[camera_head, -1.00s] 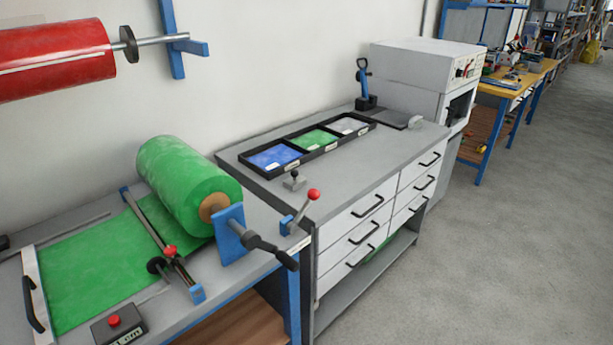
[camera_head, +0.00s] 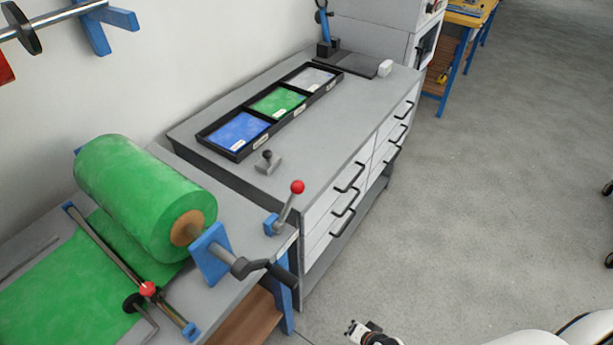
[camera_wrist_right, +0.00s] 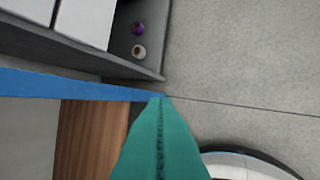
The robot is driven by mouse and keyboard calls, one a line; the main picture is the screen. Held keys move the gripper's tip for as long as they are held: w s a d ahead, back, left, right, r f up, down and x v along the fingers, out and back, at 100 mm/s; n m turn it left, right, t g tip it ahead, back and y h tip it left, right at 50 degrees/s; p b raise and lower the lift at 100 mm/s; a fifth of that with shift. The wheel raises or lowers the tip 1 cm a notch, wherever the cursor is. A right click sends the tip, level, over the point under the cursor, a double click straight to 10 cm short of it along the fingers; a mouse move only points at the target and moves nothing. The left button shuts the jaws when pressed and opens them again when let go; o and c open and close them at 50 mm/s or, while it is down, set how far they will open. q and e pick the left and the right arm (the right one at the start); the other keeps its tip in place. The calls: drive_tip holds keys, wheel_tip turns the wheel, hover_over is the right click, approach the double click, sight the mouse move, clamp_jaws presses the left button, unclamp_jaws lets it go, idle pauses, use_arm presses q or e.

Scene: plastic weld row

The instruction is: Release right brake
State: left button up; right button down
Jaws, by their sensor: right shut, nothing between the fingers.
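A lever with a red knob (camera_head: 297,187) stands on a small blue block at the right front corner of the roll bench, leaning up and to the right. A green roll (camera_head: 140,195) sits on its shaft behind a blue bracket (camera_head: 211,254) with a dark crank handle. A second red knob (camera_head: 148,289) is on the bar across the green sheet. My right gripper (camera_head: 358,330) is low at the bottom edge, over the floor and well apart from the lever. In the right wrist view its teal fingers (camera_wrist_right: 160,100) are shut and empty. My left gripper is out of view.
A grey drawer cabinet (camera_head: 330,125) adjoins the bench and carries a black tray (camera_head: 240,154) with blue, green and grey compartments. A small stamp-like tool (camera_head: 267,163) stands near its front. In the wrist view, the blue bench frame (camera_wrist_right: 60,85) lies just past my fingertips.

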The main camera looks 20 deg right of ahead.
sight(288, 206)
drive_tip(key=w+r+m+t+p, duration=0.2)
drive_tip(key=w+r+m, duration=0.2)
drive_tip(key=r, duration=0.8)
drive_tip(key=w+r+m+t+y+p, duration=0.1)
drive_tip(key=w+r+m, duration=0.3)
drive_tip(key=r, duration=0.8)
drive_tip(key=w+r+m+t+y+p, duration=0.1)
drive_tip(key=w+r+m+t+p, duration=0.2)
drive_tip(key=w+r, duration=0.5)
wheel_tip(288, 206, up, 5)
drive_tip(key=shift+a+f+m+t+p, duration=0.15)
drive_tip(key=shift+a+m+t+p, duration=0.3)
drive_tip(key=shift+m, duration=0.45)
drive_tip(key=shift+w, duration=0.1)
drive_tip(key=w+a+p, duration=0.3)
drive_tip(key=w+a, duration=0.2)
drive_tip(key=w, duration=0.3)
drive_tip(key=shift+f, duration=0.45)
